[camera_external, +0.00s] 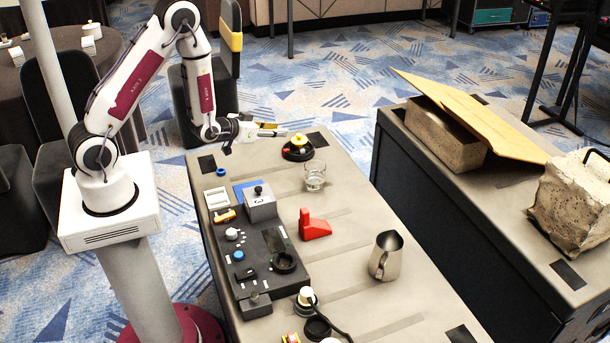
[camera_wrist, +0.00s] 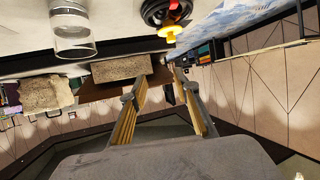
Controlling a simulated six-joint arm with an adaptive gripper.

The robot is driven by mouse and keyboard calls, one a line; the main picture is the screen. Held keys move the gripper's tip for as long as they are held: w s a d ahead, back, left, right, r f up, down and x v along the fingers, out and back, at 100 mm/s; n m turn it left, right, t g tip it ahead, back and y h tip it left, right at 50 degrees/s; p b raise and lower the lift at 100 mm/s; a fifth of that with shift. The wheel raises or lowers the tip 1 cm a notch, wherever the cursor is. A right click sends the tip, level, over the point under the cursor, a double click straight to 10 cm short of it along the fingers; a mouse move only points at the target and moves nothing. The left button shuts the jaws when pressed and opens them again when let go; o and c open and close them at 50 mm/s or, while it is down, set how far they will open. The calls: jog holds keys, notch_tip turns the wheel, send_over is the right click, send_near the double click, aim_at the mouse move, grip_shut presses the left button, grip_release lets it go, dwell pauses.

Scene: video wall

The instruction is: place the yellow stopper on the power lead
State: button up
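The yellow stopper (camera_external: 299,139) sits on a round black base (camera_external: 297,152) near the far end of the grey table. It also shows at the top of the wrist view (camera_wrist: 171,32), beside the black base (camera_wrist: 160,12). What looks like the power lead (camera_external: 307,296), a white-topped plug with a black cable, is at the near end of the table. My gripper (camera_external: 273,130) is left of the stopper and appears apart from it. In the wrist view my gripper (camera_wrist: 162,82) has its fingers spread, with nothing held between them.
A glass (camera_external: 315,176), a red block (camera_external: 314,226) and a metal jug (camera_external: 385,256) stand along the table. A black control panel (camera_external: 262,240) lies at its left. A second table (camera_external: 480,190) at right bears stone blocks and a leaning board (camera_external: 480,118).

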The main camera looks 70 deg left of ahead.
jog(key=s+d+r+m+g+h, duration=0.1)
jog(key=s+d+r+g+h, duration=0.1)
jog(key=s+d+r, duration=0.45)
jog(key=s+d+r+m+g+h, duration=0.1)
jog(key=s+d+r+g, duration=0.15)
jog(key=r, duration=0.65)
jog(key=s+d+r+g, duration=0.1)
jog(key=s+d+r, duration=0.1)
jog(key=s, duration=0.5)
jog(key=s+d+r+m, duration=0.1)
jog(key=s+r, duration=0.1)
jog(key=s, duration=0.6)
jog(key=s+d+r+g+h, duration=0.1)
jog(key=s+d+r, duration=0.1)
jog(key=s, duration=0.5)
jog(key=shift+s+d+r+m+g, duration=0.3)
jog(key=shift+d+r+g, duration=0.05)
jog(key=shift+r, duration=0.05)
